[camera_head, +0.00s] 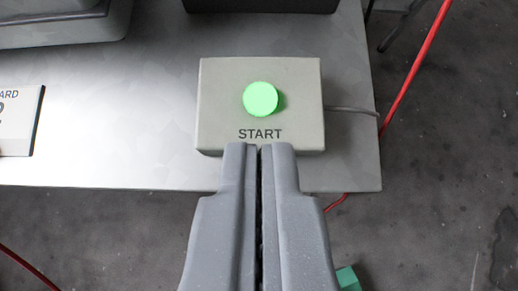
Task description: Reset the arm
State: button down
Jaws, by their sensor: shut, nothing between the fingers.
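My gripper (259,150) is shut and empty, its two grey fingers pressed together and pointing up the picture from the bottom middle. Its fingertips overlap the lower edge of a beige START box (220,105) in the picture, just below the word START. I cannot tell whether they touch the box. A round bright green button (260,98) sits on top of the box, above the fingertips in the picture and apart from them.
The box sits on a grey metal tabletop (120,120). A white labelled plate (18,120) is cut off at left, with a grey case (65,28) above it. A red cable (415,70) and a grey cord (350,109) run at right. Dark floor (440,190) lies beyond.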

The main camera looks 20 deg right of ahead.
jog(key=s+d+r+n+t+y, duration=0.1)
jog(key=s+r, duration=0.4)
jog(key=r, duration=0.8)
jog(key=s+d+r+n+t, duration=0.1)
jog(key=s+r+t, duration=0.2)
jog(key=r, duration=0.9)
jog(key=s+r+n+t+y, duration=0.1)
jog(key=s+r+t, duration=0.1)
jog(key=s+r, duration=0.7)
notch_tip(320, 180, up, 5)
jog(key=shift+d+f+n+t+y, duration=0.15)
jog(key=shift+d+n+t+y, duration=0.15)
jog(key=shift+d, duration=0.1)
